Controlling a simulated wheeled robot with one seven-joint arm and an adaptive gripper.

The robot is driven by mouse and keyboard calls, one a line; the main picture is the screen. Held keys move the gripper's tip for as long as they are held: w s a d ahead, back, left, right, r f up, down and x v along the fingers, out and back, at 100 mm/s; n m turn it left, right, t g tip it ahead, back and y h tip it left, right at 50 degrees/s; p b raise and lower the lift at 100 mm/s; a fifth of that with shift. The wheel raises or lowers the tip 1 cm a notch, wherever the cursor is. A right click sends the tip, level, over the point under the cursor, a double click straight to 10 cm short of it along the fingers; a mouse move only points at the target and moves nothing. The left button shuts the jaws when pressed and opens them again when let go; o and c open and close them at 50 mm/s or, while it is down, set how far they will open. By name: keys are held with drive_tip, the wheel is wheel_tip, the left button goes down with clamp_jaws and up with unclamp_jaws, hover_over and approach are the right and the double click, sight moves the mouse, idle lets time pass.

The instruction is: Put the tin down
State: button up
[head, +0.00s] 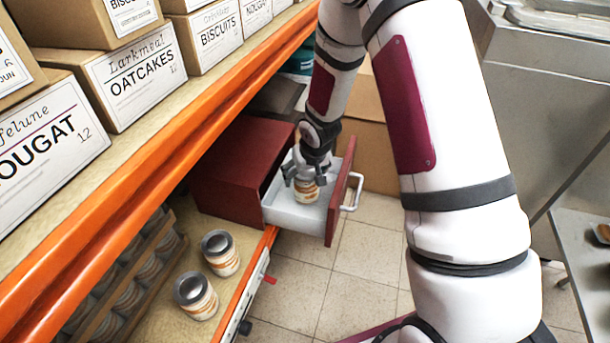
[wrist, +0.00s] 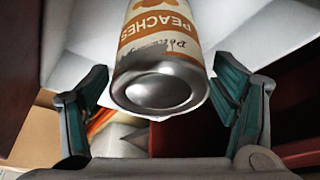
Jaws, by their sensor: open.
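The tin (head: 306,189) has an orange and white label and stands in the white drawer of the red cabinet. In the wrist view the tin (wrist: 160,50) shows its grey metal end and a label reading PEACHES. My gripper (head: 306,176) is over the tin in the drawer. In the wrist view its two fingers (wrist: 160,108) stand apart on either side of the tin, with a gap on each side. The drawer (head: 285,213) is pulled out, with its red front and metal handle to the right.
Two similar tins (head: 221,253) (head: 196,296) stand on the lower shelf at front left. The red cabinet (head: 235,170) sits on that shelf. Cardboard boxes (head: 135,80) line the upper shelf behind an orange beam (head: 150,140). Tiled floor (head: 365,255) is clear right of the drawer.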

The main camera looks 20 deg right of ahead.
drive_tip(key=p+v, duration=0.2)
drive_tip(key=v, duration=0.8)
drive_tip(key=shift+s+r, duration=0.1)
drive_tip(key=shift+r, duration=0.2)
drive_tip(key=s+d+r+g+h, duration=0.2)
drive_tip(key=s+r, duration=1.3)
drive_tip(key=r, duration=0.2)
drive_tip(key=s+a+r+y, duration=0.1)
drive_tip(key=s+r, duration=0.1)
drive_tip(key=s, duration=0.9)
drive_tip(key=s+a+r+g, duration=0.1)
drive_tip(key=s+r, duration=0.2)
drive_tip(key=s, duration=0.8)
drive_tip(key=shift+s+a+g+y, duration=0.3)
drive_tip(key=shift+a+y, duration=0.05)
drive_tip(key=shift+y, duration=0.05)
